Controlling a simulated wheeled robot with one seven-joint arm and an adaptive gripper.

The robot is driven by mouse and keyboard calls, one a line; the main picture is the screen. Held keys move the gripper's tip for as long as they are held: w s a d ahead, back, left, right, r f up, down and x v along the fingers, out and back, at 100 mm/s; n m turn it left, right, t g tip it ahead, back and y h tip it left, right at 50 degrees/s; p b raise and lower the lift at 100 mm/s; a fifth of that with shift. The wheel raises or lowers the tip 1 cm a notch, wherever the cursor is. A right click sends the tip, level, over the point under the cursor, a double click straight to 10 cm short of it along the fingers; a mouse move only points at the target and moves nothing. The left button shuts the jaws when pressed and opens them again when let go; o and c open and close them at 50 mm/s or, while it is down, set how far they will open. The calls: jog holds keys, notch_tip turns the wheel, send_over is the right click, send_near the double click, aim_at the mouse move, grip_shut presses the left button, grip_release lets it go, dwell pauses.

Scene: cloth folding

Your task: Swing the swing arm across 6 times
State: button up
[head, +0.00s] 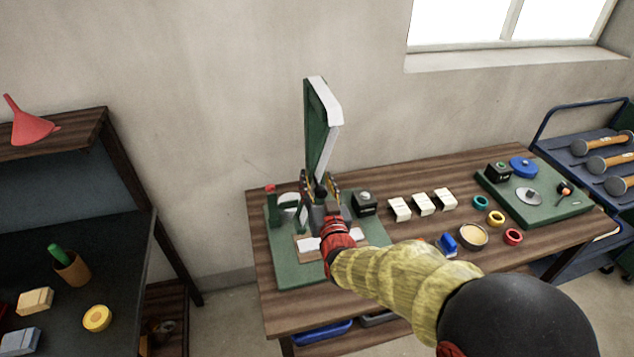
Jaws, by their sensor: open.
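A tall green panel (315,130) with a white band (326,100) over its top and right edge stands upright on a green base board (285,268) at the left of the wooden table; it appears to be the swing arm. My gripper (321,183) is open at the panel's lower end, coming from the front right. From this view I cannot tell whether the fingers touch the panel. My wrist and gripper hide the panel's foot and any hinge. A white cloth piece (308,244) lies on the base board in front, partly behind my wrist.
A green post with a red top (270,194) and a black box (365,203) flank my gripper. A dark bench (115,245) stands left.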

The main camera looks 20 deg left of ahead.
jog(key=shift+c, duration=1.3)
jog(key=c, duration=0.8)
grip_shut()
